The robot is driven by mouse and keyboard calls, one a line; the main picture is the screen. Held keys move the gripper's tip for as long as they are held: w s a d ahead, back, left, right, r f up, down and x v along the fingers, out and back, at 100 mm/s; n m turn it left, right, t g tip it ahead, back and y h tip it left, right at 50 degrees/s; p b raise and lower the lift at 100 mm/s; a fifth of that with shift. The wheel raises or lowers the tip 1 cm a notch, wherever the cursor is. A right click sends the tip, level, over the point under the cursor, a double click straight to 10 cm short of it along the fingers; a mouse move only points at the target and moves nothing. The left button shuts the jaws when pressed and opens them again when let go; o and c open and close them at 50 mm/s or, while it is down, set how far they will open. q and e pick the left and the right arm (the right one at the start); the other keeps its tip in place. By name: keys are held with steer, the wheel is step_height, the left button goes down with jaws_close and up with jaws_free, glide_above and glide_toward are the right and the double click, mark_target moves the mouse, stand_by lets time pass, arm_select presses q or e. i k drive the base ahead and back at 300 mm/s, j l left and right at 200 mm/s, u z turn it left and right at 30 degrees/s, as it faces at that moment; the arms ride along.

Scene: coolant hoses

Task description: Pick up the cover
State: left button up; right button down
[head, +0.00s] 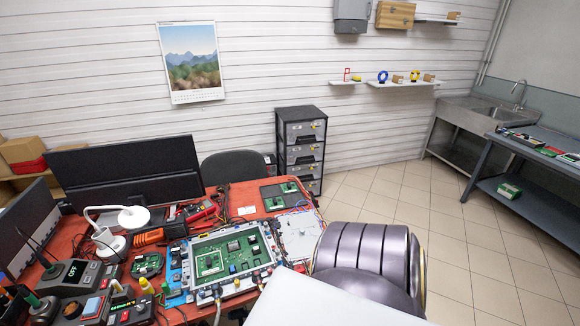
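A light grey flat plate (299,234), which may be the cover, lies on the red-topped workbench (248,196) at its right end. Several small marks or holes show on it, and my dark arm link hides part of its right side. To its left is an open tray-like unit (271,256) holding a green circuit board (226,254), with hoses or cables at its front edge. Neither of my grippers shows. A rounded dark link of my arm fills the lower right middle.
A monitor (127,172), a white lamp (133,217) and several tools crowd the bench's left side. A black chair (234,166) and drawer unit (302,145) stand behind. Tiled floor (455,240) is open at right, before a sink (482,112) and side table (535,200).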

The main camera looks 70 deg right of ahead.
mark_target(297, 248)
steer(key=z, duration=2.3)
